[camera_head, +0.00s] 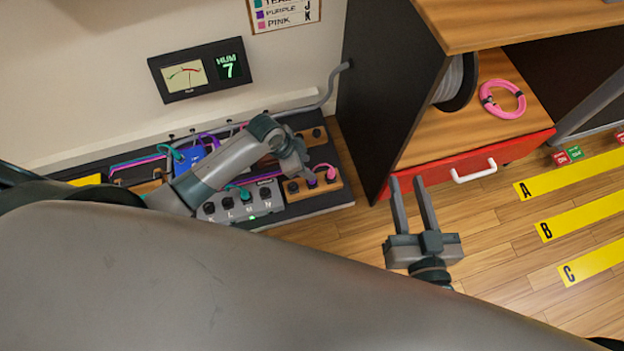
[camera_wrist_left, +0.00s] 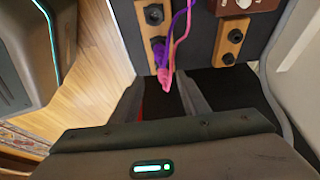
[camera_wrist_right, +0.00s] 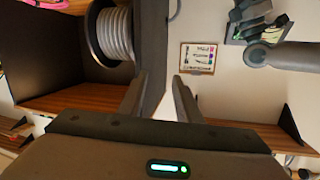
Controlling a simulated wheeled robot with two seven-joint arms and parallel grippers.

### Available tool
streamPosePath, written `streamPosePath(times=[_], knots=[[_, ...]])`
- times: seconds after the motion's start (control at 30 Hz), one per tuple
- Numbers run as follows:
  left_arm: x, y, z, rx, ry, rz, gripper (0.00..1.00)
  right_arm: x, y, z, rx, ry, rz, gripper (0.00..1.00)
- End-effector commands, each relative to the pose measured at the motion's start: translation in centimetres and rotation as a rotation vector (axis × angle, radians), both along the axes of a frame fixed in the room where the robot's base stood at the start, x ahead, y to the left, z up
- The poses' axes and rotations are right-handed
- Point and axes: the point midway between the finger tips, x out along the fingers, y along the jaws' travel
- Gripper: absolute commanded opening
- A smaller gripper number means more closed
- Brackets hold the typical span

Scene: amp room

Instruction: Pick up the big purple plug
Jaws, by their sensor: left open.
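A wooden socket block (camera_head: 293,195) lies at the right end of the pedalboard in the head view. A purple plug (camera_head: 311,181) and a pink plug (camera_head: 331,173) stand on it. My left gripper (camera_head: 303,172) is just above and beside them, partly hiding the block. In the left wrist view the left gripper (camera_wrist_left: 162,84) is open, with the pink plug (camera_wrist_left: 166,78) between its fingertips. The purple plug (camera_wrist_left: 160,50) shows just beyond it, against the block. My right gripper (camera_head: 406,182) is open and empty, over the floor before the red drawer.
A grey box with black knobs (camera_head: 232,202) and a blue box (camera_head: 190,158) sit on the board, with coloured cables. The wooden cabinet with a red drawer (camera_head: 470,165) stands to the right; a pink cable coil (camera_head: 502,99) lies on its shelf. Yellow strips mark the floor.

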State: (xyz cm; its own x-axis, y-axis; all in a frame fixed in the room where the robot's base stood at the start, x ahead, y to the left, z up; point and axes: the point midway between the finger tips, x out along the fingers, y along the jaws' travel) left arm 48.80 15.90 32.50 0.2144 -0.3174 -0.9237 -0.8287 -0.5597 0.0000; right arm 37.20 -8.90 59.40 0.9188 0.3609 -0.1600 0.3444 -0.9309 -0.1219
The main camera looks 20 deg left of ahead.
Motion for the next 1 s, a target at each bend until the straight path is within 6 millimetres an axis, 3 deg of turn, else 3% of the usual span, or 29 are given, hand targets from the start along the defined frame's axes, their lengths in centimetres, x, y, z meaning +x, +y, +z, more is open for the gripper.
streamPosePath(times=[0.3,0.5,1.0], knots=[[0.7,-1.1,-3.3,-0.001,0.001,0.001,0.41,-0.1,0.8,3.7,0.065,-0.209,-0.003,0.31],[0.9,-1.4,-4.4,-0.001,0.001,0.0,0.41,-0.4,1.0,5.4,0.093,-0.292,-0.005,0.31],[1.0,-1.5,-4.7,0.0,0.0,0.0,0.41,-0.5,1.0,5.9,0.101,-0.314,-0.006,0.31]])
